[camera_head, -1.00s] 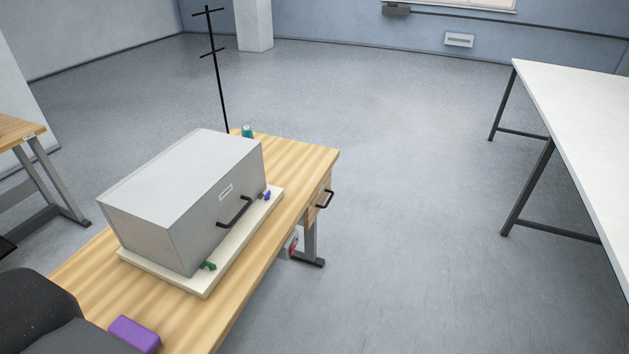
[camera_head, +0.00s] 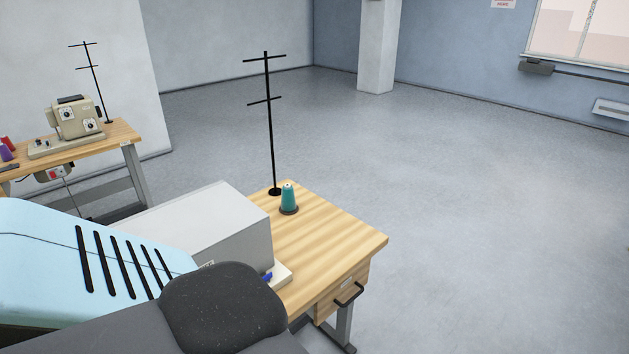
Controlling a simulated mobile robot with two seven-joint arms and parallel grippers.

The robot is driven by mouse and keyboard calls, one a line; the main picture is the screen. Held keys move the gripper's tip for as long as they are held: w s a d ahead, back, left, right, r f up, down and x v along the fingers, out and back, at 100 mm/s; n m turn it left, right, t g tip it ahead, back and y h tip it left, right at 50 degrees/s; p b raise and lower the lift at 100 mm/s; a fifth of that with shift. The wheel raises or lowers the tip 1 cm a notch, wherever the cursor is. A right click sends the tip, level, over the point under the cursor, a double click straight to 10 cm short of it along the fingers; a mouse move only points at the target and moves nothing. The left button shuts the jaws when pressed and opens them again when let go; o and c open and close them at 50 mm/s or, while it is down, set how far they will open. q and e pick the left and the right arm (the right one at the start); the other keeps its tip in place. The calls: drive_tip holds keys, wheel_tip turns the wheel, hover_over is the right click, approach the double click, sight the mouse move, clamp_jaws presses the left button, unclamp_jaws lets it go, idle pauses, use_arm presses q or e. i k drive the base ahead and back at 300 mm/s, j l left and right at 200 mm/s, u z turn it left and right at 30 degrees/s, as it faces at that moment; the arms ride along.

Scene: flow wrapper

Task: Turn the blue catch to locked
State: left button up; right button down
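The blue catch (camera_head: 267,277) is a small blue piece at the lower right of the grey box (camera_head: 205,222), low on its front side by the cream base plate (camera_head: 283,273). Only a little of it shows, and I cannot tell its setting. My own arm, pale blue and dark grey, covers the lower left of the view. It hides most of the box's front, its handle and the green catch. Neither gripper is in view.
The box stands on a wooden table. A teal thread spool (camera_head: 288,198) and a black thread stand (camera_head: 270,130) are behind it. A drawer handle (camera_head: 349,294) sticks out at the table's right end. A sewing machine (camera_head: 75,118) stands on another table at left. Floor at right is clear.

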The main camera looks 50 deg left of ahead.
sight(266, 278)
drive_tip(key=i+l+u, duration=0.2)
drive_tip(key=i, duration=0.45)
drive_tip(key=i+u, duration=0.2)
drive_tip(key=i, duration=0.45)
drive_tip(key=i+l+u, duration=0.1)
drive_tip(key=u, duration=0.3)
drive_tip(key=i+l+u, duration=0.2)
drive_tip(key=u, duration=0.2)
drive_tip(key=i+l+u, duration=0.25)
drive_tip(key=u, duration=0.15)
drive_tip(key=i+l+u, duration=0.15)
drive_tip(key=u, duration=0.3)
drive_tip(key=i+l+u, duration=0.15)
drive_tip(key=u, duration=0.25)
drive_tip(key=l+u, duration=0.45)
drive_tip(key=i+l+u, duration=0.1)
drive_tip(key=u, duration=0.35)
drive_tip(key=l+u, duration=0.75)
drive_tip(key=l, duration=0.3)
